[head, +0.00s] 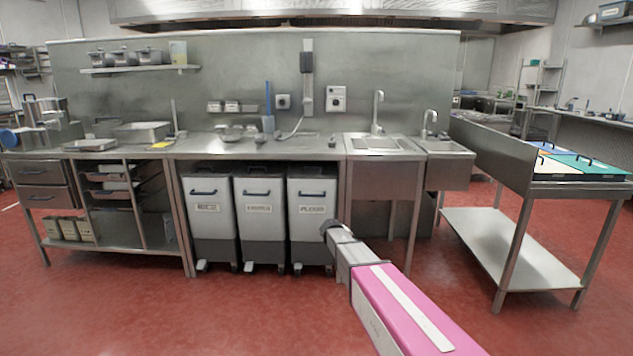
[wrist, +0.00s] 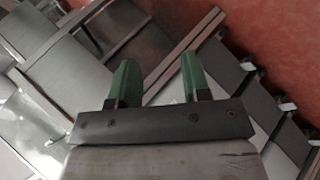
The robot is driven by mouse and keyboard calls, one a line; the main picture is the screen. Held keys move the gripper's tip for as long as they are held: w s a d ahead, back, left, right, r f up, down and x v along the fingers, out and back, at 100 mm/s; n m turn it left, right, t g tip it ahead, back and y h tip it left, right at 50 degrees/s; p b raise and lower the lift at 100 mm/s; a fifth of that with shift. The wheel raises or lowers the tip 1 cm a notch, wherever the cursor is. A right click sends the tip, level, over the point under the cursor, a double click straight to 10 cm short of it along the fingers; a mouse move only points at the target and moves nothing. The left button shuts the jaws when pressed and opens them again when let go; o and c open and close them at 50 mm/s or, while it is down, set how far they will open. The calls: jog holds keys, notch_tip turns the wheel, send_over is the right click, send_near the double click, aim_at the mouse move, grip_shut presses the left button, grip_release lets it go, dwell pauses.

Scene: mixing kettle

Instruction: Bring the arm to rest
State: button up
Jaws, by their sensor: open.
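My arm (head: 400,305), with a pink cover, reaches up from the bottom right of the head view, in front of the steel counter. Its far end, with my gripper (head: 332,228), is small and dark in that view, near the right-hand bin, and its fingers are hard to make out there. In the wrist view my gripper (wrist: 156,82) shows two green fingers standing apart with nothing between them. It is open and empty.
White and grey bins (head: 260,215) stand under the steel counter (head: 255,149). Two sinks (head: 375,147) are right of them. A steel table (head: 520,250) with coloured boards (head: 585,168) stands at the right. The red floor (head: 150,310) in front is clear.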

jog(key=s+d+m+g+y, duration=0.2)
jog(key=s+m+g+y, duration=0.1)
jog(key=s, duration=1.6)
jog(key=s+d+m+g+y, duration=0.2)
jog(key=s+m+g+y, duration=0.1)
jog(key=s, duration=1.7)
jog(key=shift+d+f+g+y, duration=0.3)
jog(key=shift+d+f+y, duration=0.05)
jog(key=shift+f+y, duration=0.1)
